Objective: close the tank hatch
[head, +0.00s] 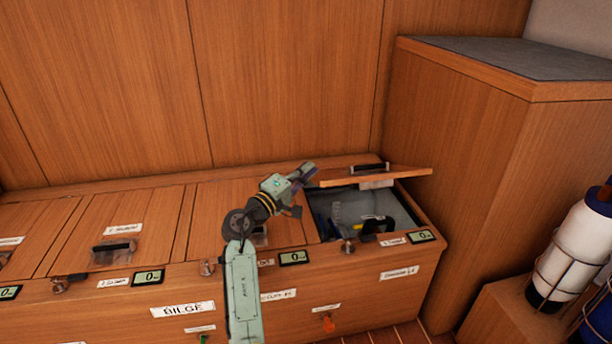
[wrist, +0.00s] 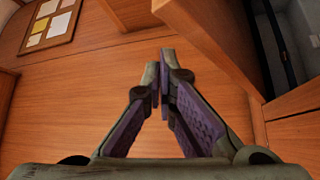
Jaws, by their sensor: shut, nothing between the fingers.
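The tank hatch lid (head: 408,174) is a wooden panel with a dark handle (head: 369,168), at the right end of the long bench in the head view. It is raised and seen almost edge-on above the open tank (head: 340,208), whose dark inside shows. My gripper (head: 309,170) is at the left end of the lid, with its fingers close to the lid's edge; I cannot tell whether they touch. In the wrist view my gripper (wrist: 164,72) has its fingers together with nothing between them.
Other shut hatches with handles, such as one on the left (head: 130,247), line the bench top. A tall wooden cabinet (head: 470,150) stands close on the right. A panelled wall (head: 280,80) stands behind.

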